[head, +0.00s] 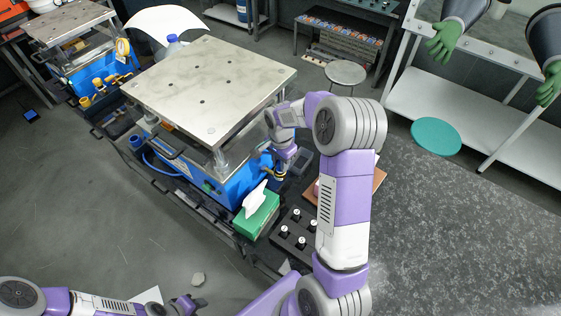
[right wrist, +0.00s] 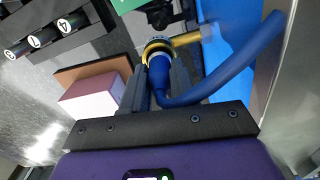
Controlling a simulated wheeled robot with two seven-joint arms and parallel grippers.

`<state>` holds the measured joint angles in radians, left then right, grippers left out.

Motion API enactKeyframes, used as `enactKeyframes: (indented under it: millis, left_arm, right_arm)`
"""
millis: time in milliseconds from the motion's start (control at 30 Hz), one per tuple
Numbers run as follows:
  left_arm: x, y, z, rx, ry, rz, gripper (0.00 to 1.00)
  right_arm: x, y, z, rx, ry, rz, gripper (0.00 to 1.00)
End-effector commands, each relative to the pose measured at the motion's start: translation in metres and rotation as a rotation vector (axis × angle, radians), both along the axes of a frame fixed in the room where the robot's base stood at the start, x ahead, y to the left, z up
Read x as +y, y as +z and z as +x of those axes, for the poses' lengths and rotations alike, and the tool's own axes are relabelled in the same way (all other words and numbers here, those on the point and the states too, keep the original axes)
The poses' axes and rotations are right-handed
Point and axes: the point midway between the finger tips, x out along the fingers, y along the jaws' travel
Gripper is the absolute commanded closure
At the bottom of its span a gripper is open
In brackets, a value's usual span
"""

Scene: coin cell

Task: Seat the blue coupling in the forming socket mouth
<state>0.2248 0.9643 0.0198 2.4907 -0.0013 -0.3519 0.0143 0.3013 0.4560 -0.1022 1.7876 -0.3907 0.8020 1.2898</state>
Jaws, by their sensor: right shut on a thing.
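The blue coupling (right wrist: 160,75) shows in the right wrist view between the dark fingers of my right gripper (right wrist: 155,88), which is shut on it. A blue hose (right wrist: 225,75) runs from the coupling and curves up to the right. The coupling's far end is at a brass socket mouth (right wrist: 156,47) with a brass pipe to its right; I cannot tell how deep it sits. In the head view my right gripper (head: 281,168) is at the right side of the blue press (head: 228,178), and the coupling is too small to make out. My left gripper (head: 188,304) is low at the left, away from the press.
A green tissue box (head: 257,214) stands at the press's front corner. A dark tray of numbered black cylinders (head: 296,232) lies near it. A pink block (right wrist: 95,98) on a brown board (right wrist: 92,70) is left of my right gripper. The steel press plate (head: 210,85) overhangs.

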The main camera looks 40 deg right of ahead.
Motion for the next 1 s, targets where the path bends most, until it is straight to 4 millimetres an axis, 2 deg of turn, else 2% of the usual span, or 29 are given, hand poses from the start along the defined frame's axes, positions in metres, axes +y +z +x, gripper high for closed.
enactKeyframes:
  millis: [233, 267, 400, 767, 867, 1000]
  left_arm:
    - [0.000, -0.004, 0.000, 0.000, 0.000, 0.000, 0.57]
    - [0.000, -0.004, 0.000, 0.000, 0.000, 0.000, 0.57]
    - [0.000, -0.003, 0.000, 0.000, 0.000, 0.000, 0.57]
    - [0.000, 0.000, 0.000, 0.000, 0.000, 0.000, 0.57]
    - [0.000, 0.000, 0.000, 0.000, 0.000, 0.000, 0.57]
    - [0.000, 0.000, 0.000, 0.000, 0.000, 0.000, 0.57]
  right_arm:
    - [0.000, -0.004, 0.000, -0.001, 0.001, -0.001, 1.00]
    - [0.000, -0.004, 0.000, 0.000, 0.000, -0.001, 0.70]
    - [0.000, -0.003, 0.000, 0.000, 0.000, 0.000, 0.48]
    - [0.000, 0.001, 0.000, 0.000, 0.000, 0.000, 0.47]
    - [0.000, 0.011, 0.001, -0.003, 0.001, -0.003, 0.47]
    - [-0.001, 0.040, 0.001, -0.007, 0.000, -0.003, 0.47]
